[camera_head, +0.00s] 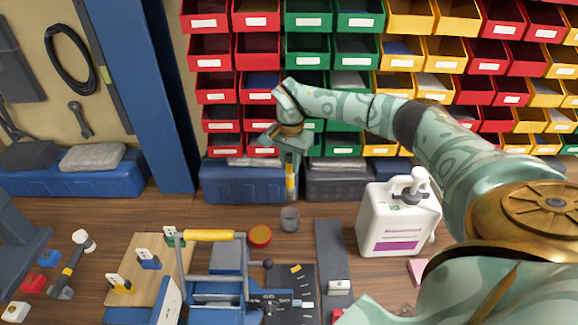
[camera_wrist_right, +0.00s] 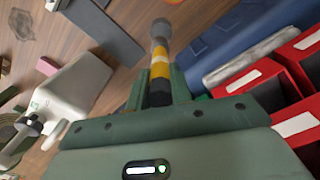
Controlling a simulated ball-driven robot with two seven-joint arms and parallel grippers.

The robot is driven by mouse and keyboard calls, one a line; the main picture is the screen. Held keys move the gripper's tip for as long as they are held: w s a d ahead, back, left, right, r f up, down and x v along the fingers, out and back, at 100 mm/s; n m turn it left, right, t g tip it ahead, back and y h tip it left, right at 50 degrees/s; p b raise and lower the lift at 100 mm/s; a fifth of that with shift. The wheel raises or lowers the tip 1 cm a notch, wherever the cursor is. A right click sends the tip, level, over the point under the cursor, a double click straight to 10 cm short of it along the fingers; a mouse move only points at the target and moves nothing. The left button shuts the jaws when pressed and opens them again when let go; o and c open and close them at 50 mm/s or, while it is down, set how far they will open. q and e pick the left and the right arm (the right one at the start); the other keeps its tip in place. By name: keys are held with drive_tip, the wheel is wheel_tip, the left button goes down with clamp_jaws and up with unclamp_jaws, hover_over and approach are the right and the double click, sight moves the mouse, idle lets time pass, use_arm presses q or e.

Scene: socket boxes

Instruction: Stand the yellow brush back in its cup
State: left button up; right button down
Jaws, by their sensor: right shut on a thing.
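The yellow brush (camera_head: 290,184) hangs about upright from my right gripper (camera_head: 290,160), which is shut on it. In the right wrist view the yellow band of the brush (camera_wrist_right: 161,68) shows between the fingers (camera_wrist_right: 160,88). The small grey cup (camera_head: 289,218) stands on the bench, just below the brush in the head view. The lower end of the brush appears just above or behind the cup's rim; I cannot tell the depth between them. A grey rounded shape lies at the brush's far end in the wrist view. My left gripper is not in view.
A white jug (camera_head: 398,222) stands right of the cup. A red-orange round tin (camera_head: 260,235) and a blue vise-like fixture with a yellow handle (camera_head: 208,235) are to its left. Blue (camera_head: 248,184) and dark boxes stand behind, below rows of coloured bins.

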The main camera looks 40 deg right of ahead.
sight(290, 192)
drive_tip(key=shift+w+d+f, duration=0.1)
drive_tip(key=shift+w+f, duration=0.05)
drive_tip(key=shift+f, duration=0.25)
drive_tip(key=shift+w+d+f, duration=0.1)
drive_tip(key=shift+f, duration=0.1)
wheel_tip(290, 192, down, 5)
drive_tip(key=b, duration=0.5)
drive_tip(key=shift+r, duration=0.1)
drive_tip(key=shift+f, duration=0.4)
drive_tip(key=shift+f+b, duration=1.5)
drive_tip(key=shift+f, duration=1.3)
drive_tip(key=c, duration=1.2)
unclamp_jaws()
drive_tip(key=shift+o, duration=0.2)
